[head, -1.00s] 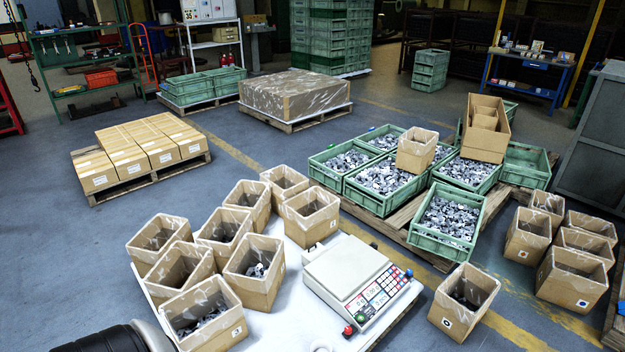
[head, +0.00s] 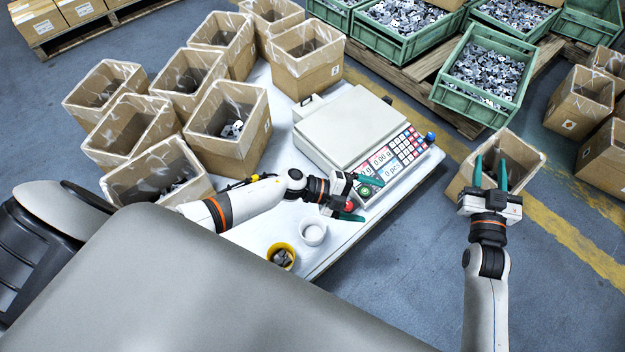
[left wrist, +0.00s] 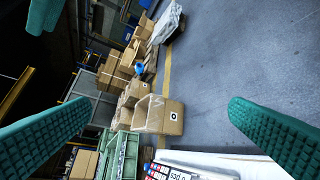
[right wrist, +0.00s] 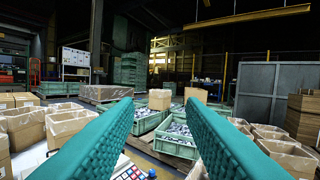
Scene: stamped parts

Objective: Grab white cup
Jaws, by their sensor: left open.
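The white cup (head: 313,232) stands upright on the white table (head: 340,245), in front of the scale, in the head view. My left gripper (head: 361,198) is open and empty, above and to the right of the cup in the picture, beside the scale's front edge. The cup is not seen in the left wrist view, where the green fingers (left wrist: 150,125) are wide apart. My right gripper (head: 490,173) is open and empty, in front of a cardboard box right of the table. Its spread fingers also show in the right wrist view (right wrist: 160,105).
A yellow cup (head: 281,257) with dark parts stands close to the white cup at lower left. The scale (head: 350,128) stands behind. Several cardboard boxes (head: 228,130) crowd the table's left side. Green crates of metal parts (head: 485,75) are at the back right.

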